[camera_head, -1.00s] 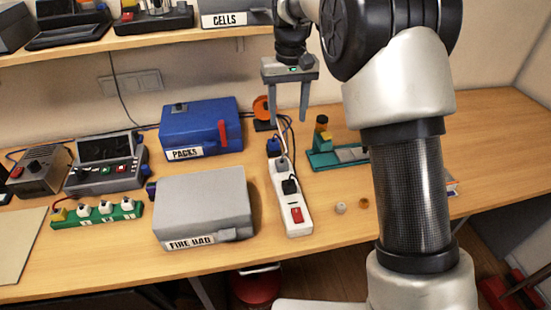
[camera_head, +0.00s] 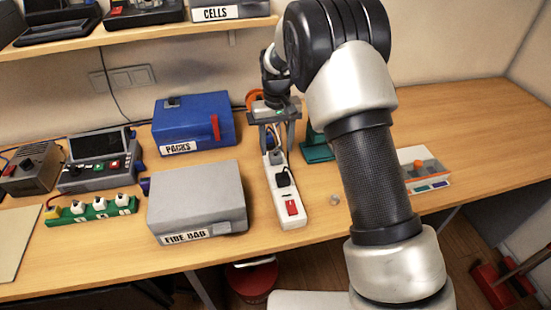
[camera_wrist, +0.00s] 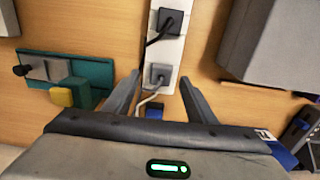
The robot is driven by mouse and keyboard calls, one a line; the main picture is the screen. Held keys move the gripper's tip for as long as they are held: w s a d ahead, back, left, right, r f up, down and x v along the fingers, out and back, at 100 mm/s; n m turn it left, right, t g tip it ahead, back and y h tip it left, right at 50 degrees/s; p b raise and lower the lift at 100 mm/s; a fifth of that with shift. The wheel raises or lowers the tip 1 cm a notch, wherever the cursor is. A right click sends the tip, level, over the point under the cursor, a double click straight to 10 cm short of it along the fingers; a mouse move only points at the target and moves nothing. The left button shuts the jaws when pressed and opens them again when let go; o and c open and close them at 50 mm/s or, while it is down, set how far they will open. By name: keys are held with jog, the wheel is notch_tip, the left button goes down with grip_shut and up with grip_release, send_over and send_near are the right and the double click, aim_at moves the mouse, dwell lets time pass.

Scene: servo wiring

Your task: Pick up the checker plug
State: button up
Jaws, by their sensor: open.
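A white power strip (camera_head: 288,208) lies on the bench with a red switch at its near end. A black plug (camera_head: 282,178) with a black cord sits in it; it also shows in the wrist view (camera_wrist: 169,20). A grey plug (camera_wrist: 158,76) with a pale cord sits in the strip nearer its far end. No label shows which one is the checker plug. My gripper (camera_head: 277,149) is open above the far end of the strip. In the wrist view its fingertips (camera_wrist: 159,83) stand either side of the grey plug; contact is not visible.
A green fixture (camera_wrist: 85,72) is close on the other side. A blue object (camera_wrist: 153,111) lies just beyond the strip.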

aim_at(275, 154)
jog(key=f, duration=0.4)
jog(key=shift+w+a, duration=0.15)
jog(key=shift+w, duration=0.05)
jog(key=c, duration=1.2)
jog(key=shift+o, duration=0.2)
notch_tip(275, 154, up, 10)
